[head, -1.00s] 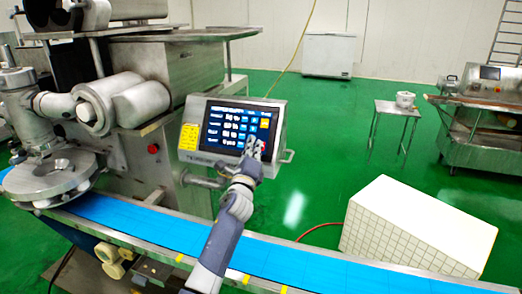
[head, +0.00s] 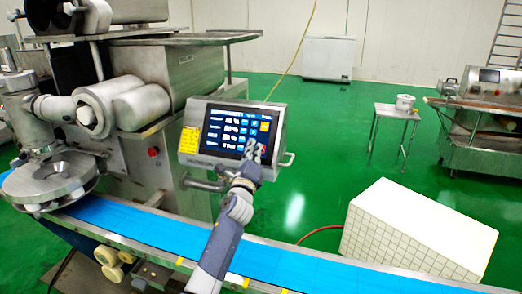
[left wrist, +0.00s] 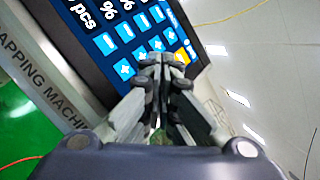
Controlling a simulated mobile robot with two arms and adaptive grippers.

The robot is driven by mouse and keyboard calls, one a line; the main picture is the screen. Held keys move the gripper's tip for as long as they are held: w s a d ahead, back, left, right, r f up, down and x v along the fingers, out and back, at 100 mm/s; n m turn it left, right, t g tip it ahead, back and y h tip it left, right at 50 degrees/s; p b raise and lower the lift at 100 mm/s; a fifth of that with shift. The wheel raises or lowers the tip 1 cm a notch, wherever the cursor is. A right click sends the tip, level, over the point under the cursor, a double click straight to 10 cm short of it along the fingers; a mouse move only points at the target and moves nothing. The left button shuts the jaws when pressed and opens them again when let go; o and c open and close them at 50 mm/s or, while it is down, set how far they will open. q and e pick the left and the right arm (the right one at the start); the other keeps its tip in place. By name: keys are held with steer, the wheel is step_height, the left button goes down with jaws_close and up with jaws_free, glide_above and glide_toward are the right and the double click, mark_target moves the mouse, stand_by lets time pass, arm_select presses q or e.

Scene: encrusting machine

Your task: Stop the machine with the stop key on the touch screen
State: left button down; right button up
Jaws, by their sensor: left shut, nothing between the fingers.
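The touch screen (head: 222,128) is lit dark blue, in a grey panel housing (head: 190,160) beside the machine. It shows rows of white labels, blue keys and a yellow key (head: 265,127) at the right. My left gripper (head: 256,148) is shut and empty, its fingertips in front of the screen's lower right part. In the left wrist view the fingertips (left wrist: 163,62) overlap the screen's edge next to blue plus keys (left wrist: 124,69) and a partly hidden yellow key. The fingers hide that corner, so I cannot identify the stop key or tell whether they touch the glass. My right gripper is not in view.
A blue conveyor belt (head: 300,265) runs below my left arm. The steel machine (head: 150,100) stands left of the screen, with a red button (head: 153,152) on its side. A white tiled block (head: 420,225) and a small table (head: 396,112) stand on the green floor to the right.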

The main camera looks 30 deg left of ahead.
arm_select(q)
steer(key=shift+f, duration=0.1)
steer(key=shift+w+a+f+b, duration=0.1)
steer(key=shift+w+f+b, duration=0.05)
steer(key=shift+w+b, duration=0.25)
steer(key=shift+w+f+b, duration=0.1)
steer(key=shift+w+b, duration=0.05)
steer(key=shift+b, duration=0.2)
stand_by(0.6)
stand_by(0.4)
steer(key=shift+s+r+p, duration=0.35)
steer(key=shift+s+p, duration=0.25)
steer(key=shift+p, duration=0.1)
